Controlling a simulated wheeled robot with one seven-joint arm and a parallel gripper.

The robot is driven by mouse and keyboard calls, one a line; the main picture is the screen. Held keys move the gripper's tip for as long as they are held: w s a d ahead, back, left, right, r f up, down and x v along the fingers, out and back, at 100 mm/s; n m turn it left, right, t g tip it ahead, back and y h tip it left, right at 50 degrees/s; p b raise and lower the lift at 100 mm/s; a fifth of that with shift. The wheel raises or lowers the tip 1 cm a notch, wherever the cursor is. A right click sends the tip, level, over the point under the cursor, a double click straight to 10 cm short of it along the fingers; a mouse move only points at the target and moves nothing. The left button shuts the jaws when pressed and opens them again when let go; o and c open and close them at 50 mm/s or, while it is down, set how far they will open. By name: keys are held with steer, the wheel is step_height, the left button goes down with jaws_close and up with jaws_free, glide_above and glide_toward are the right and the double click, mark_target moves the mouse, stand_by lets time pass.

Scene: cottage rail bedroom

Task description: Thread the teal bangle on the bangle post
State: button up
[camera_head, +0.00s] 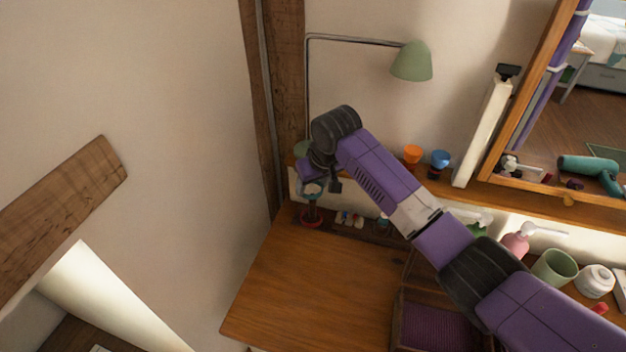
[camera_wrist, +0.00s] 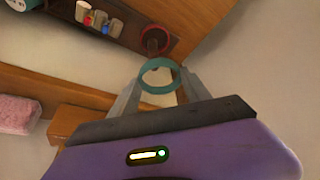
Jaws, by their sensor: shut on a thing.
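My gripper (camera_wrist: 160,88) is shut on the teal bangle (camera_wrist: 160,90), which sits between the fingertips with its opening showing. In the head view the teal bangle (camera_head: 313,187) is just under my gripper, partly hidden by it. The dark brown bangle post (camera_head: 311,207) stands below it at the back left of the wooden desk, with a red ring (camera_head: 311,221) around its base. In the wrist view the post (camera_wrist: 152,46) and red ring (camera_wrist: 155,30) lie beyond the bangle, offset from the middle of its opening. The bangle looks above the post; the exact gap is unclear.
Small bottles (camera_head: 349,218) stand right of the post. The wall and timber upright are close on the left. The desk front (camera_head: 300,290) is clear.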

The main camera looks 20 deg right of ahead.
steer(key=b, duration=0.2)
glide_above(311, 212)
steer(key=s, duration=0.1)
steer(key=shift+s+d+f, duration=0.1)
steer(key=shift+f, duration=2.25)
steer(key=shift+f+b, duration=0.7)
steer(key=shift+f, duration=1.55)
steer(key=o, duration=1.4)
steer(key=shift+r, duration=0.1)
steer(key=v, duration=0.7)
steer(key=shift+s+r, duration=0.2)
steer(key=shift+r, duration=0.05)
